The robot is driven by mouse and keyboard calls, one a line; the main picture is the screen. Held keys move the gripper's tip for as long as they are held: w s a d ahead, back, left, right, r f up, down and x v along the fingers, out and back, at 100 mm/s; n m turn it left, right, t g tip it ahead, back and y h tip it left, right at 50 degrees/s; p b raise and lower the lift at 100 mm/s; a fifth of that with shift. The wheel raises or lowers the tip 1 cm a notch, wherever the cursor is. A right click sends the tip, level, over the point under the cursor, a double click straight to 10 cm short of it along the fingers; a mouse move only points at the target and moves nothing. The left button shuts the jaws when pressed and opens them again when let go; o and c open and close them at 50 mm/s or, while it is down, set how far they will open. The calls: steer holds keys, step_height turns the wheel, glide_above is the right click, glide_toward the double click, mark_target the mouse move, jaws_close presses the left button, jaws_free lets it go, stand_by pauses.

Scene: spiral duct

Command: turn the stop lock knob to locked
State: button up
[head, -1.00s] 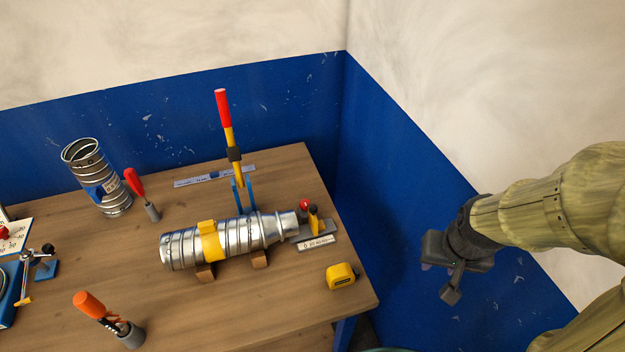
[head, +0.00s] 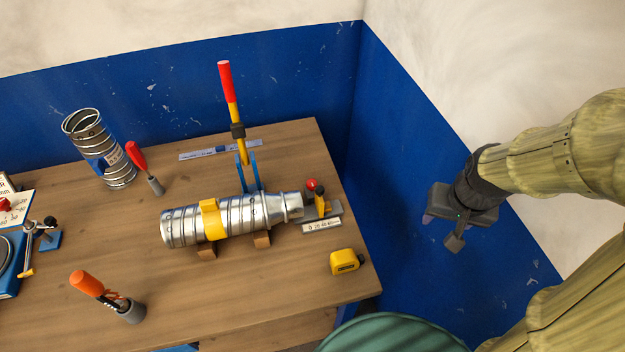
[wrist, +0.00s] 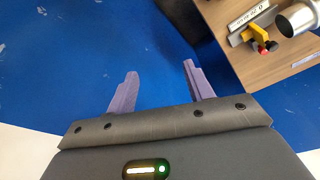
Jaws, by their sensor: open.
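The stop is a yellow piece (head: 322,207) on a grey rail with a white scale plate (head: 322,226), at the right end of the silver duct (head: 240,218). A red knob (head: 312,184) and a black knob (head: 320,191) sit on it; I cannot tell which is the lock knob or how it is turned. In the wrist view the yellow piece (wrist: 258,34) and red knob (wrist: 262,52) show at upper right. My gripper (head: 441,231) is open and empty, off the table's right side, well apart from the stop. Its two purple fingers (wrist: 160,70) point towards the blue wall.
A yellow tape measure (head: 345,262) lies near the table's right edge. A red-handled lever (head: 226,85) stands behind the duct. A green round object (head: 390,335) is at the bottom. Free space lies between my gripper and the table (head: 200,315).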

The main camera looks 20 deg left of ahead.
steer(key=w+a+n+b, duration=0.1)
steer(key=w+a+b, duration=0.1)
steer(key=w+a, duration=0.6)
steer(key=n+g+b, duration=0.3)
steer(key=b, duration=0.2)
glide_above(312, 182)
step_height(312, 182, down, 3)
steer(key=shift+f, duration=0.1)
step_height(312, 182, down, 17)
steer(key=p, duration=0.3)
steer(key=shift+f, duration=0.15)
steer(key=shift+c, duration=0.2)
steer(key=shift+m, duration=0.3)
steer(key=c, duration=0.9)
